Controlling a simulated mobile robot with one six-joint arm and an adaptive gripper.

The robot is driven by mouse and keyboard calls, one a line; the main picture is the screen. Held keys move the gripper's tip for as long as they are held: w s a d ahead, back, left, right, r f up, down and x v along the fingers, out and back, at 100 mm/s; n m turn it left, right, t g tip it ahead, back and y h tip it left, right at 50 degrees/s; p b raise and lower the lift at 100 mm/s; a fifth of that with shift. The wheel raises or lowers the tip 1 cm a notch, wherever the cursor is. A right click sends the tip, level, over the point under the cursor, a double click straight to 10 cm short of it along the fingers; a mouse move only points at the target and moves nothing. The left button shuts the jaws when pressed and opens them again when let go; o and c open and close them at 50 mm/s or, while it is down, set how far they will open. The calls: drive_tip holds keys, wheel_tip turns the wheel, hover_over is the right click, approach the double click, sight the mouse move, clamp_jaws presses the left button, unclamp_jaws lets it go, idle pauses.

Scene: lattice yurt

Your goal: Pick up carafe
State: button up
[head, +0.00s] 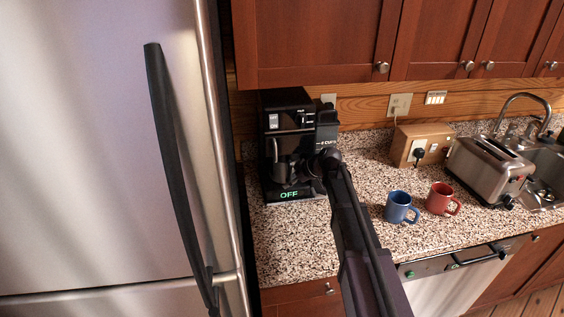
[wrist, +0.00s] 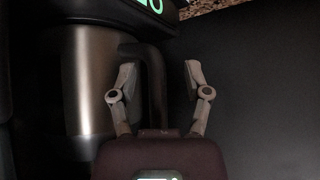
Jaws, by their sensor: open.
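The carafe (wrist: 88,85) is a metallic, silver-brown vessel with a dark handle (wrist: 155,90), at the left of the wrist view. In the head view the carafe (head: 286,166) sits inside the black coffee maker (head: 285,107), partly in shadow. My gripper (wrist: 160,76) is open, with one finger on each side of the handle in the wrist view. The left finger overlaps the gap between the carafe body and handle; the right finger is apart from the handle. Whether anything touches is unclear. In the head view my gripper is dark and hard to make out beside the coffee maker.
A blue mug (head: 398,208) and a red mug (head: 439,199) stand on the speckled counter (head: 290,245). A toaster (head: 488,168) and sink (head: 548,162) are to the right. The fridge (head: 95,150) bounds the left; cabinets (head: 315,40) hang above.

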clamp_jaws()
drive_tip(key=shift+r, duration=0.2)
drive_tip(key=shift+r+p, duration=0.15)
drive_tip(key=shift+p, duration=0.25)
drive_tip(key=s+d, duration=0.2)
drive_tip(key=s, duration=0.6)
drive_tip(key=s+d, duration=0.3)
drive_tip(key=s, duration=0.6)
drive_tip(key=shift+s, duration=0.15)
idle(0.3)
